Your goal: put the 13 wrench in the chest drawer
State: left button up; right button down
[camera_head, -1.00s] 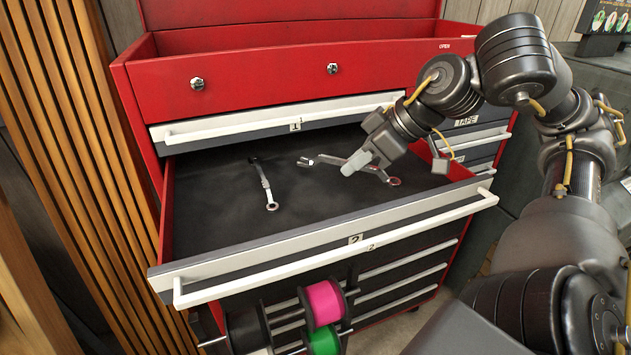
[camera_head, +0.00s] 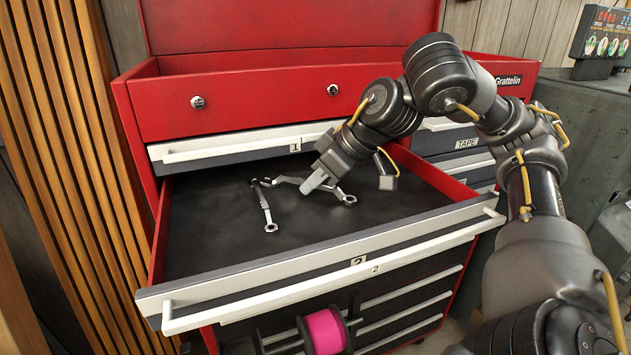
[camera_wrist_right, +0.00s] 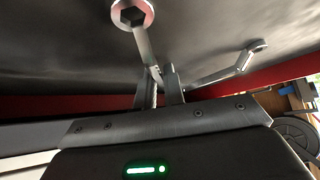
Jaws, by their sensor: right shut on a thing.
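The chest drawer marked 2 (camera_head: 372,258) is pulled open in the head view. My right gripper (camera_head: 316,184) is inside the drawer space, shut on the middle of a silver wrench (camera_head: 345,198). That wrench also shows in the right wrist view (camera_wrist_right: 132,14), with its ring end large and its shaft passing between the fingers. Its far end comes close to a second wrench (camera_head: 266,208), which lies at the left on the dark drawer floor. I cannot read a size on either wrench. I cannot tell whether the held one touches the floor. My left gripper is out of view.
The red tool chest (camera_head: 240,105) has a shut drawer marked 1 (camera_head: 230,149) just above. A pink spool (camera_head: 324,332) hangs below the open drawer's handle. Wooden slats (camera_head: 75,150) stand at left. The drawer's front and right floor is clear.

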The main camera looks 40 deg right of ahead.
jog(key=shift+s+d, duration=0.1)
jog(key=shift+f, duration=0.15)
jog(key=c, duration=1.6)
grip_release()
jog(key=shift+c, duration=0.2)
jog(key=shift+o, duration=0.7)
